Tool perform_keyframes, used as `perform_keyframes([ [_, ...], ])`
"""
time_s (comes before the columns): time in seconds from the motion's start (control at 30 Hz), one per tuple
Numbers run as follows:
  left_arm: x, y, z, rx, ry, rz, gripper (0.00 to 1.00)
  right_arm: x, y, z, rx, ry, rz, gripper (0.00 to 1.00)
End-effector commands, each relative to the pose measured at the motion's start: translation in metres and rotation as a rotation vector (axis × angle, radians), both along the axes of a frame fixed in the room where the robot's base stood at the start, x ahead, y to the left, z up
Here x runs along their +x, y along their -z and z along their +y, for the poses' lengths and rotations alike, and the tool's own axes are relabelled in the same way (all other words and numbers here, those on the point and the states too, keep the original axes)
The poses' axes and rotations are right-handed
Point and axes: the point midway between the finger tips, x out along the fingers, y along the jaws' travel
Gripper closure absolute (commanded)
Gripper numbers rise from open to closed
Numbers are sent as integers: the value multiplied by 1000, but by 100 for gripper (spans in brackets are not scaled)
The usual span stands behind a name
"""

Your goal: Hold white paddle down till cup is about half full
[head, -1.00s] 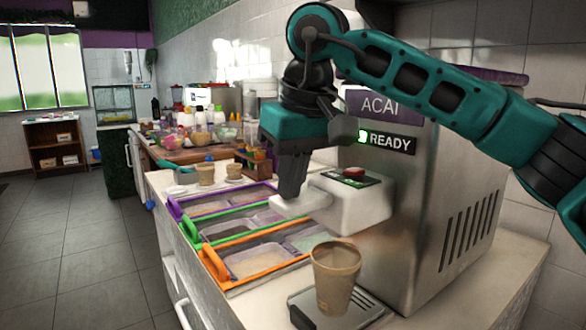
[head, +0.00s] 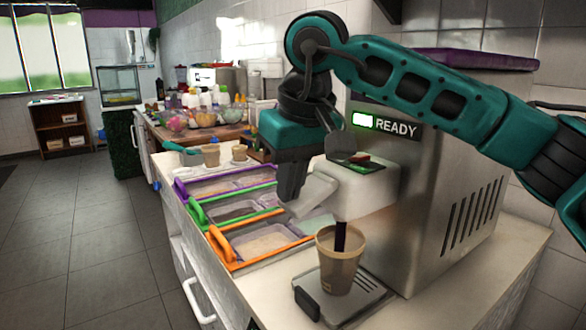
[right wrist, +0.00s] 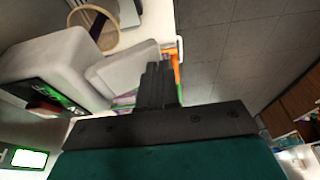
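The white paddle (head: 318,192) sticks out from the front of the acai machine (head: 425,215) and is tilted downward. My right gripper (head: 289,187) is at the paddle's outer end, with its fingers together and nothing between them. In the right wrist view the fingers (right wrist: 158,85) lie against or very near the paddle (right wrist: 128,70). A brown paper cup (head: 338,278) stands upright under the spout. A dark purple stream (head: 341,238) runs down into it. The fill level is hard to make out. The cup's rim shows in the right wrist view (right wrist: 118,28). My left gripper is out of view.
Topping trays with purple, green and orange (head: 230,258) handles lie left of the machine. The green light beside READY is lit.

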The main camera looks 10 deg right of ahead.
Motion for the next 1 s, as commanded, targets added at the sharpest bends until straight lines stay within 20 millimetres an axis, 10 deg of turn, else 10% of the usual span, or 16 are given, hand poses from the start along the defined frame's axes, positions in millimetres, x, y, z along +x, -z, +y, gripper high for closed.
perform_keyframes([
  [1.0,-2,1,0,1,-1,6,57,-2,16,2,-5,-2,13,100],
])
